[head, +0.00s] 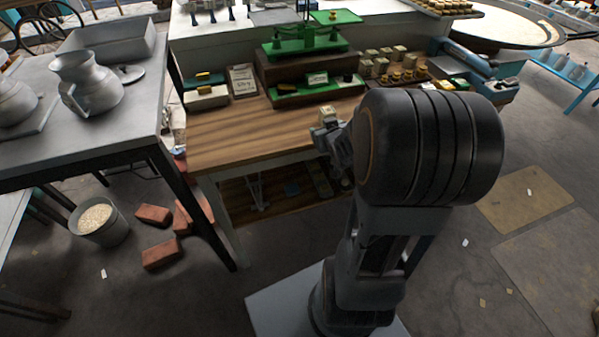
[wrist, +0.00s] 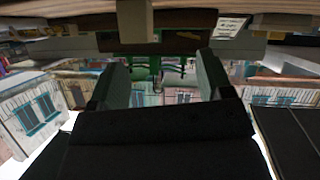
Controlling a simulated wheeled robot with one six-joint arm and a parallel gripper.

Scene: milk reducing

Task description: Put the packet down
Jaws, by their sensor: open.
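A small beige packet (head: 328,114) is at the right front part of the wooden table (head: 235,135), just beyond my gripper (head: 332,135). In the wrist view, which appears upside down, a pale packet (wrist: 135,20) shows at the top edge against the wooden surface. My gripper (wrist: 163,80) is open there, with its two dark fingers apart and nothing visible between them. The packet lies outside the gap between the fingertips in that view. Its contact with the table is not clearly visible.
A green balance scale (head: 305,40) stands on a dark wooden stand behind. A clipboard (head: 242,80) is left of it, and several small packets (head: 380,60) are to the right. The table's left front is clear. Bricks (head: 160,250) and a bucket (head: 100,222) are on the floor.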

